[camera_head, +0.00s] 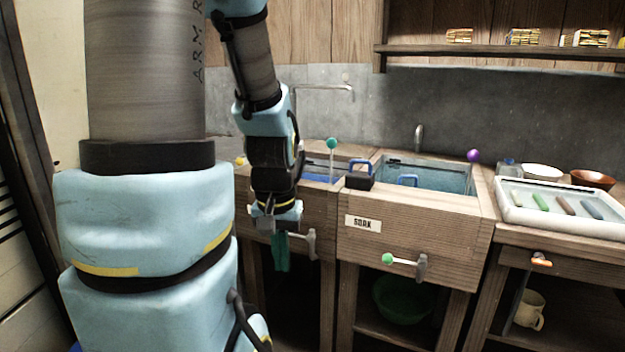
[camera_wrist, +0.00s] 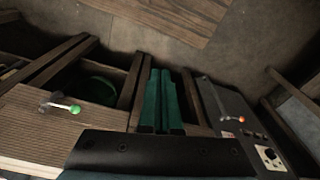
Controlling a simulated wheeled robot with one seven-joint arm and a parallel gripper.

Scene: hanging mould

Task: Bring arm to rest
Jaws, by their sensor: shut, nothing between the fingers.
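My gripper (camera_head: 280,262) hangs with its teal fingers pointing down in the head view, in front of the left part of the wooden sink unit. In the wrist view my gripper (camera_wrist: 160,76) has its two teal fingers side by side, shut, with nothing held between them. The arm comes down from the top of the head view, bent, with the wrist close to the sink front. A grey lever handle (camera_head: 311,244) on the sink front is just right of the fingers; I cannot tell whether they touch.
The right basin (camera_head: 428,176) holds water and has a "SOAK" label (camera_head: 362,223) on its front. A green-knobbed lever (camera_head: 405,263) sticks out below it. A white tray (camera_head: 511,209) with coloured bars stands on the right counter. A green bowl (camera_head: 402,300) sits underneath.

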